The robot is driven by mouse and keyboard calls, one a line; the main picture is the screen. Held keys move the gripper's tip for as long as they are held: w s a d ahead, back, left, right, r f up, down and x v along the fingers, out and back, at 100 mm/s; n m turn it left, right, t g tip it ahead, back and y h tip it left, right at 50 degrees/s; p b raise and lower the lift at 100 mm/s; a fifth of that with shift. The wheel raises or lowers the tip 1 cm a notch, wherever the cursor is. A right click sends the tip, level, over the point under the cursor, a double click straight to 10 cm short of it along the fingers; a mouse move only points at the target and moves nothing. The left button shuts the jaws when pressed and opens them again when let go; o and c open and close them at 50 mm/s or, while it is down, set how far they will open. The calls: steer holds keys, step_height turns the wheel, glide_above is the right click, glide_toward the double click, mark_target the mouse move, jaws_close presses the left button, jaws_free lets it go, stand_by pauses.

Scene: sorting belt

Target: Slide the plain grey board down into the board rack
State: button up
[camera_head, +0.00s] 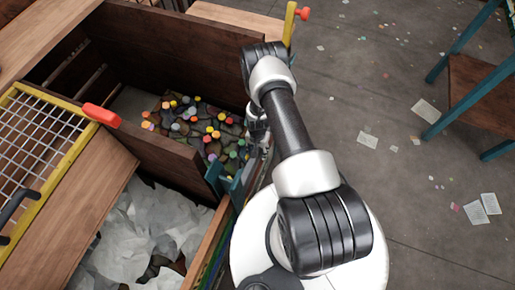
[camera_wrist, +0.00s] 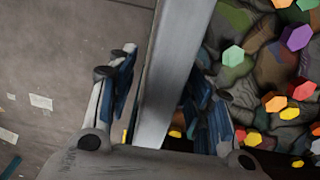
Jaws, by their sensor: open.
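My gripper (camera_wrist: 168,85) is open, with one finger on each side of a long, plain grey strip (camera_wrist: 178,65) in the wrist view. The strip runs from the top edge down between the fingers. It looks like the edge of the grey board, but I cannot tell for sure. In the head view my gripper (camera_head: 258,128) is small and partly hidden by my arm, beside the bin of coloured caps. I cannot make out the grey board there. Thin coloured edges (camera_head: 212,262) show along the bin's lower right side; I cannot tell whether they belong to the board rack.
Colourful caps on dark crumpled material (camera_head: 200,125) fill one bin compartment; pale crumpled sheets (camera_head: 150,235) fill another. A teal bracket (camera_head: 226,182) stands at the bin's right corner. A yellow-framed mesh (camera_head: 40,140) lies left. The floor (camera_head: 400,60) at right is mostly clear, with scattered scraps.

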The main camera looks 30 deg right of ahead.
jaws_close()
stand_by(0.7)
stand_by(0.8)
stand_by(0.5)
step_height(320, 180, up, 47)
steer(key=p, duration=2.9)
steer(key=shift+d, duration=0.1)
